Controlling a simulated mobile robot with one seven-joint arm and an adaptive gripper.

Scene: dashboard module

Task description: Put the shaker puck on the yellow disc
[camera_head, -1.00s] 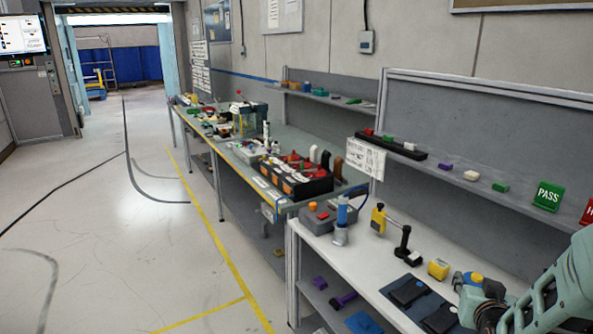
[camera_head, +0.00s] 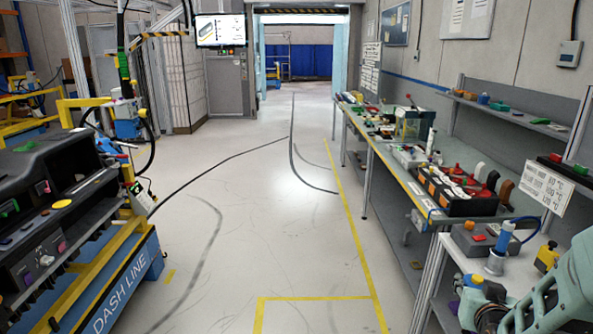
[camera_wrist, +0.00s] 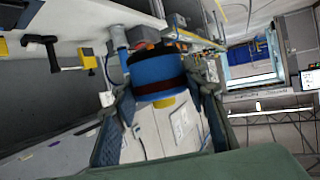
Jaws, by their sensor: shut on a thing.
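The shaker puck (camera_wrist: 158,74), a blue round body with a dark red band and a yellow end, sits between the two fingers of my gripper (camera_wrist: 162,98) in the wrist view. My gripper is shut on it. In the head view my gripper (camera_head: 480,297) is at the lower right, in front of the white bench, with a small yellow and blue part of the puck (camera_head: 475,281) showing. The yellow disc (camera_head: 62,204) lies flat on the dark dashboard module (camera_head: 45,225) at the left, far across the aisle from my gripper.
The dashboard module rests on a blue and yellow "DASH LINE" stand (camera_head: 125,283). The floor (camera_head: 240,230) between stand and benches is clear. The white bench (camera_head: 465,262) and a longer bench (camera_head: 400,180) crowded with tools line the right side.

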